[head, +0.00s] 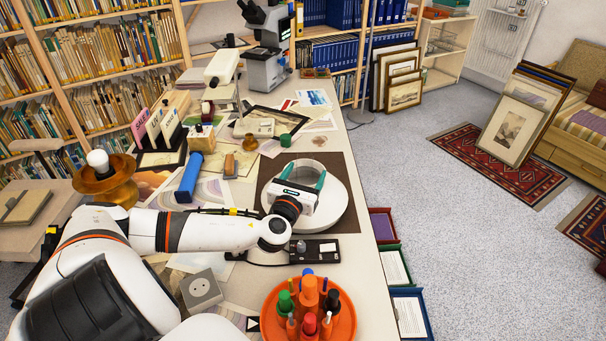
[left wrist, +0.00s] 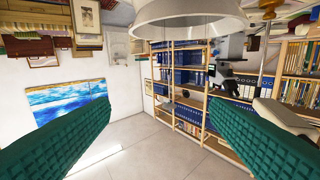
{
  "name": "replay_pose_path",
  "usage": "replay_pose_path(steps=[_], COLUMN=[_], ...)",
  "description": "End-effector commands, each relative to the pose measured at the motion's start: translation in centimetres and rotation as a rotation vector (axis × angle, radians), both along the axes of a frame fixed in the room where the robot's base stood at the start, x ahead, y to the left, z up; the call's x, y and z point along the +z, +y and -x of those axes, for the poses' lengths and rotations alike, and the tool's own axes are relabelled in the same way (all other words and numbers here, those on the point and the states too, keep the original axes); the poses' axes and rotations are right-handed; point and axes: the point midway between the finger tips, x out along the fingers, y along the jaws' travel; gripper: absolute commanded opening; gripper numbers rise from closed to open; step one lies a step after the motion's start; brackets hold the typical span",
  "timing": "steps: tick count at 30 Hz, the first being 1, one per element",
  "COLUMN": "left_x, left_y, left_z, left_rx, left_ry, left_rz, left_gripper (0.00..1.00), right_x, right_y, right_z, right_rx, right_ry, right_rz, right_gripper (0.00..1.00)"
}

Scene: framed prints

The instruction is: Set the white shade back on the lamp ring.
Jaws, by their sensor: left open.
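The white shade (head: 340,214) is a round drum standing on a dark brown mat on the desk; my left gripper covers part of it. It also shows at the top of the left wrist view (left wrist: 188,22), ahead of the fingers. My left gripper (head: 303,175) is open, its teal fingers at the shade and overlapping it in the head view; I cannot tell whether they touch it. The brass lamp (head: 107,186) stands at the desk's left with a bare white bulb (head: 97,160). Its ring is not clearly distinguishable. My right gripper is not in view.
An orange round holder (head: 346,322) with several bottles stands at the near edge. A microscope (head: 266,70) stands at the back.

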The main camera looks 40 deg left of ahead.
Motion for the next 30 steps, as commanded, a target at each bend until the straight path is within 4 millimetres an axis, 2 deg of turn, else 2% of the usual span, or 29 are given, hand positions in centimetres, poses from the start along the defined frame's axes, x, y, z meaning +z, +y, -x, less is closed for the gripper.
replay_pose_path(steps=[3,6,15,23,30], left_x=[-0.8,-0.8,-0.8,-0.8,-0.8], left_y=[0.9,1.4,3.8,4.8,6.6], left_z=[1.7,1.7,-2.7,-4.5,-7.6], left_rx=[0.077,0.103,0.104,0.103,0.104], left_ry=[0.008,0.008,0.006,0.006,0.006], left_rz=[0.037,0.047,0.048,0.047,0.045], left_gripper=[0.71,0.71,0.71,0.71,0.71], right_x=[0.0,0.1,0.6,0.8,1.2], right_y=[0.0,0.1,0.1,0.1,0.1], right_z=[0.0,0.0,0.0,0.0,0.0], right_rx=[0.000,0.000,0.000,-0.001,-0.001], right_ry=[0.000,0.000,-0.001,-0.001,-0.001], right_rz=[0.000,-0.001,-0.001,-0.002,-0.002], right_gripper=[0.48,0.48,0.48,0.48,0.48])
